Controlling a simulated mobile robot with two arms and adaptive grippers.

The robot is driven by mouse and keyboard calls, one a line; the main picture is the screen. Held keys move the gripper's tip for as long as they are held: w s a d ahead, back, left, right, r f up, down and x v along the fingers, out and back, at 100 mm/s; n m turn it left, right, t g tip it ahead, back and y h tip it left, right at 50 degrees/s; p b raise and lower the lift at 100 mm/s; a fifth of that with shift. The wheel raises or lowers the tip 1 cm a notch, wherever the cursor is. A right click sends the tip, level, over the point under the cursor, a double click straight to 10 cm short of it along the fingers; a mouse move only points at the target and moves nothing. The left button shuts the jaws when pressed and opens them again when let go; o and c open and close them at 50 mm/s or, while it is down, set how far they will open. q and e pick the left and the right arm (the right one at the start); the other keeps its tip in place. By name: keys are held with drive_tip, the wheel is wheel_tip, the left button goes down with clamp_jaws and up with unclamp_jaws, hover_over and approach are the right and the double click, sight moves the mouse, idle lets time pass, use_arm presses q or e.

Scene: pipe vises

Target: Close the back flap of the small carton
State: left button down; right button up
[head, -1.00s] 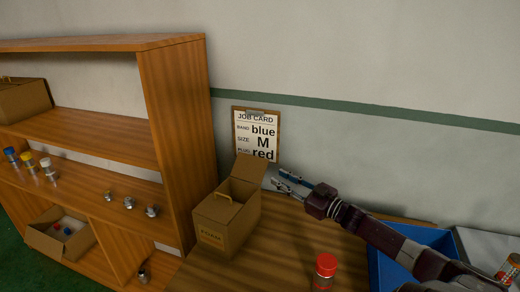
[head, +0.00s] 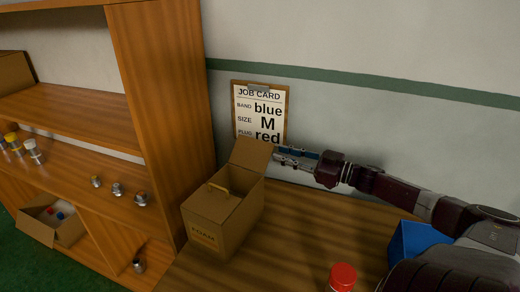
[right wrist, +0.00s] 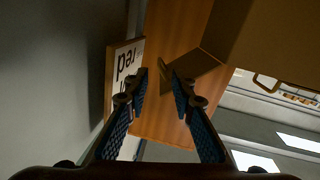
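The small carton (head: 213,227) is brown cardboard with a FOAM label and stands on the wooden bench. Its back flap (head: 252,153) stands up, leaning back toward the wall. A tan handle-like loop (head: 218,189) shows at the carton's top. My right gripper (head: 284,158) is just right of the back flap, near its height; I cannot tell whether they touch. In the right wrist view my right gripper (right wrist: 162,84) has its fingers apart, with nothing clearly held. The carton (right wrist: 275,42) fills the upper right there, with the flap (right wrist: 193,69) beyond the fingertips. My left gripper is not in view.
A job card (head: 260,113) hangs on the wall behind the carton. A wooden shelf (head: 160,110) stands close on the left. A red-capped jar (head: 342,277) and a blue bin (head: 406,240) are on the right. The bench between carton and jar is clear.

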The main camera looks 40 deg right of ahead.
sight(260, 148)
drive_tip(key=shift+x, duration=4.45)
drive_tip(key=shift+c, duration=0.6)
clamp_jaws()
